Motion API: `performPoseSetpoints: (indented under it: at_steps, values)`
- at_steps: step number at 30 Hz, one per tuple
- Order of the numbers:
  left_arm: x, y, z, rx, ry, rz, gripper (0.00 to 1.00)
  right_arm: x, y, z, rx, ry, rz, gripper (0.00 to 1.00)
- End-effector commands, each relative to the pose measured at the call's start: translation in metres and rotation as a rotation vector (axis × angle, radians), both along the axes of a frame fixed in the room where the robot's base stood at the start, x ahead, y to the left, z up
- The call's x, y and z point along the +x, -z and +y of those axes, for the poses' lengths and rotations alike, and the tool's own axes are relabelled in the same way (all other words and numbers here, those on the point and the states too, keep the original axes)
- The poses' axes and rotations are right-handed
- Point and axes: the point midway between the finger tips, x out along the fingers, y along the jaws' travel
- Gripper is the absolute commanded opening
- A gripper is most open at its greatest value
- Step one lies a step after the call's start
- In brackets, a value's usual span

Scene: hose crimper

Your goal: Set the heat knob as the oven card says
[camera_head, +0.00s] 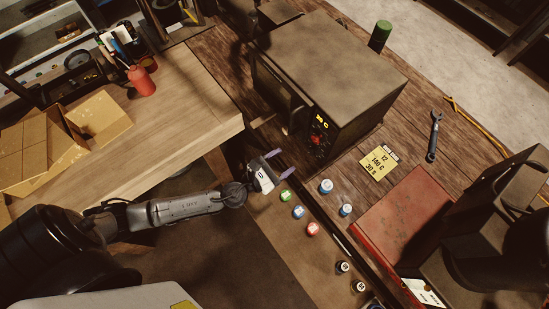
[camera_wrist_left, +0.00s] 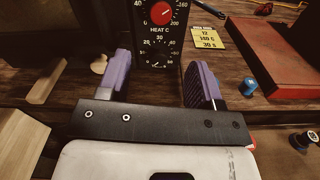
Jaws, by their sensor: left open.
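The dark oven (camera_head: 343,75) stands on the wooden bench, its control panel facing my left gripper. The panel has a lit yellow display (camera_head: 322,122) and a round red heat knob (camera_head: 317,139). In the left wrist view the red knob (camera_wrist_left: 161,13) sits above the label "HEAT C", with a black lower dial (camera_wrist_left: 157,57). The yellow oven card (camera_head: 379,163) lies right of the oven; its lines read 12, then a blurred 140 or 180, then 30 S. My left gripper (camera_head: 280,163) is open and empty, in front of the panel and apart from the knob. My right gripper is not seen.
Several coloured caps (camera_head: 299,212) lie by the bench's front edge. A red box (camera_head: 405,218), a wrench (camera_head: 435,136) and a green cylinder (camera_head: 380,36) are on the right and back. A cardboard box (camera_head: 48,145) and red bottle (camera_head: 142,81) occupy the left table.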

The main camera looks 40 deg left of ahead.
Motion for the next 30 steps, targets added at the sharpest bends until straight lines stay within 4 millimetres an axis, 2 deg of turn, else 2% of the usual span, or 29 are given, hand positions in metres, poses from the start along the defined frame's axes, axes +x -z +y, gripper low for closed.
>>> performPoseSetpoints:
  at_steps: [3,9,30]
  values:
    - [-0.014,0.002,0.004,0.001,0.001,0.001,0.59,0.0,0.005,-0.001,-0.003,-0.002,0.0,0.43]
    - [-0.025,0.001,0.006,0.001,0.0,0.001,0.59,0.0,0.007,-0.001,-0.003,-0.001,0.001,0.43]
    - [-0.026,0.0,0.007,-0.015,0.0,0.004,0.59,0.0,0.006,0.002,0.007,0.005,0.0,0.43]
